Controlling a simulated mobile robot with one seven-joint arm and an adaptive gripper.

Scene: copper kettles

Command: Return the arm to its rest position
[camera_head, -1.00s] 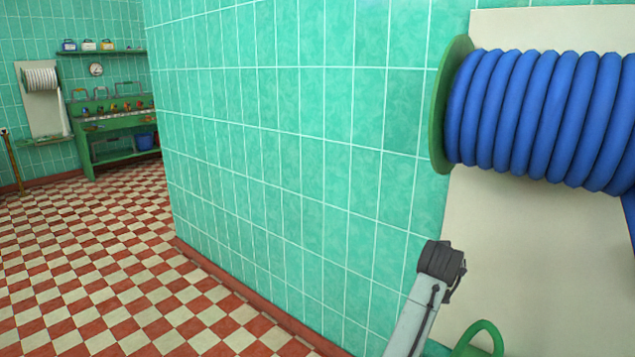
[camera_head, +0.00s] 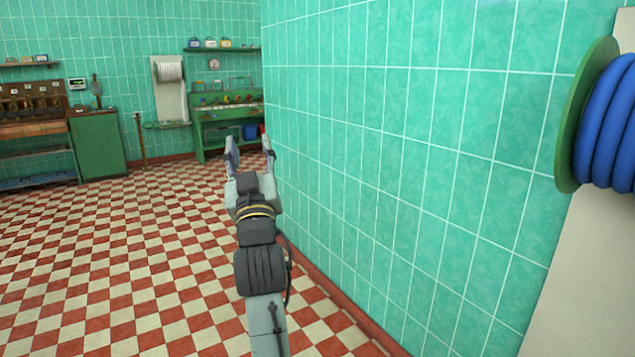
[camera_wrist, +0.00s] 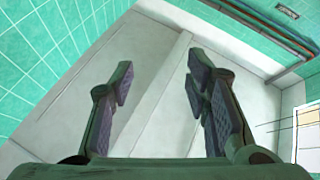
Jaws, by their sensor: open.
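My gripper (camera_head: 250,150) shows in the head view at the end of my raised arm, left of the tiled wall's corner. Its two fingers stand apart with nothing between them. In the wrist view my gripper (camera_wrist: 158,85) is also open and empty, with a pale plain surface behind the fingers. No copper kettle can be made out in these frames.
A green tiled wall (camera_head: 400,150) stands close on the right, with a blue hose reel (camera_head: 608,125) on it. Red and cream checkered floor (camera_head: 130,260) lies open to the left. A green workbench (camera_head: 228,130) and a green cabinet (camera_head: 97,142) stand far back.

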